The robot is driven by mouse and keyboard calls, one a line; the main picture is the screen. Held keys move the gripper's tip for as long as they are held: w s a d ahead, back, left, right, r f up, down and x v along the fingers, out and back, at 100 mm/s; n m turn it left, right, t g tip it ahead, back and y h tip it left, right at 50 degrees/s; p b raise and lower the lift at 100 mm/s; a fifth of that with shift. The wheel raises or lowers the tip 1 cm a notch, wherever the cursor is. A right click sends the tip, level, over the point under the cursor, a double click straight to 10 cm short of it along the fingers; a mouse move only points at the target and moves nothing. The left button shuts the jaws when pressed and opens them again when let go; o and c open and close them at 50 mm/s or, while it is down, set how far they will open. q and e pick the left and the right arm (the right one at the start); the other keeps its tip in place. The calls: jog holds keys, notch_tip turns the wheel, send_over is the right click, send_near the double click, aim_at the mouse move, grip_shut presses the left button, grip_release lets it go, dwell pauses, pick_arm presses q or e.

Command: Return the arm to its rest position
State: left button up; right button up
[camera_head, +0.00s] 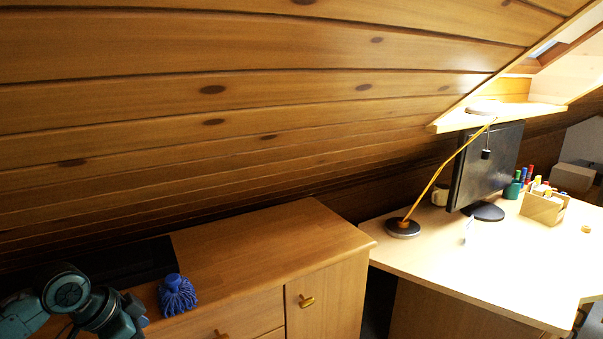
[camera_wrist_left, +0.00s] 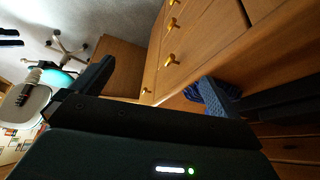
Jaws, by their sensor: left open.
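My left arm (camera_head: 85,300) comes in at the lower left of the head view, in front of and over the left end of the wooden cabinet. In the left wrist view my left gripper (camera_wrist_left: 156,78) has its two dark fingers wide apart, with nothing held between them. A blue brush-like thing with a bristly skirt (camera_head: 177,296) stands on the cabinet top, just right of my arm. In the left wrist view a bit of its blue bristles (camera_wrist_left: 193,92) shows beside the right-hand finger, which partly hides it. My right gripper is in neither view.
The wooden cabinet (camera_head: 270,245) has drawers and a door with brass knobs. The sloped timber ceiling (camera_head: 250,95) comes down low behind it. A desk (camera_head: 450,270) with a lamp (camera_head: 403,228) and a monitor (camera_head: 487,170) stands at right. Most of the cabinet top is clear.

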pick_arm(q)
jog(key=s+d+f+n+t+h+p, duration=0.1)
jog(key=s+d+f+t, duration=0.15)
jog(key=d+f, duration=0.35)
jog(key=s+d+f+n+t+h, duration=0.1)
jog(key=s+d+f, duration=0.3)
jog(key=d+f, duration=0.25)
jog(key=s+d+f+n+t+y, duration=0.1)
jog(key=s+n, duration=0.1)
jog(key=s, duration=0.3)
jog(key=s+d+f+n+t+y+p, duration=0.1)
jog(key=s+n+t, duration=0.1)
jog(key=s, duration=0.3)
jog(key=shift+s+f, duration=0.25)
jog(key=shift+f, duration=0.1)
jog(key=shift+s+a, duration=0.1)
jog(key=shift+s, duration=0.4)
